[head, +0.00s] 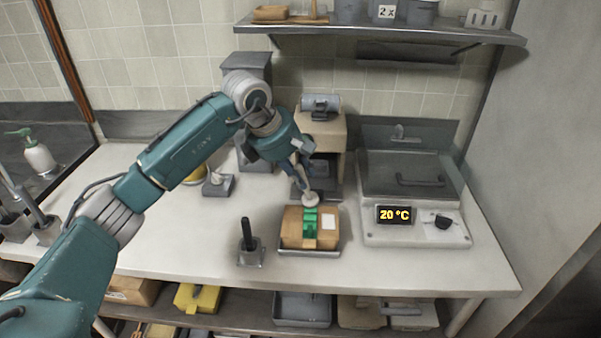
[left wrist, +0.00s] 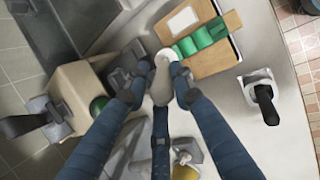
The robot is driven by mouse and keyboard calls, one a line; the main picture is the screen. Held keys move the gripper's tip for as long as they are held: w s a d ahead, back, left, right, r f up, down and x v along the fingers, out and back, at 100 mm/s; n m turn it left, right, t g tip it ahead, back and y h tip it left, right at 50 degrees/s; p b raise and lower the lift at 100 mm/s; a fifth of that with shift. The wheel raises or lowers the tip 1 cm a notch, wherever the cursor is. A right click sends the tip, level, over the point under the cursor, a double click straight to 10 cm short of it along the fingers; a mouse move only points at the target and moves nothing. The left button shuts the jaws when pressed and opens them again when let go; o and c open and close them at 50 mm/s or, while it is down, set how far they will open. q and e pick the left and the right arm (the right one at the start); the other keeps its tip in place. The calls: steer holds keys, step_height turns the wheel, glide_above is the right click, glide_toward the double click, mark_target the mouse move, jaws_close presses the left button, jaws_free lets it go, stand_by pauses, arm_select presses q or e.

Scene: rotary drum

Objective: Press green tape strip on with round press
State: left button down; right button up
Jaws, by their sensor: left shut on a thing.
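My left gripper (head: 302,170) is shut on the round press (head: 310,198), a pale disc on a grey grip. It also shows in the left wrist view (left wrist: 163,62), between the fingers. The green tape strip (head: 310,225) lies along the top of a brown cardboard box (head: 292,232). In the left wrist view the strip (left wrist: 203,38) looks wavy, with raised parts. The disc is at the strip's far end, near the box's back edge; I cannot tell whether it touches. My right gripper is not in view.
The box sits in a shallow grey tray (head: 290,252). A black-handled tool (head: 247,240) stands on a holder to its left. A tan dispenser-like device (head: 322,130) is behind. A lidded unit reading 20 °C (head: 415,205) is at right. The front counter is mostly clear.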

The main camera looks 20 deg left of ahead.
arm_select(q)
steer(key=shift+f+b, duration=0.45)
steer(key=shift+f, duration=0.1)
stand_by(0.5)
steer(key=shift+r+p, duration=1.55)
steer(key=shift+r, duration=1)
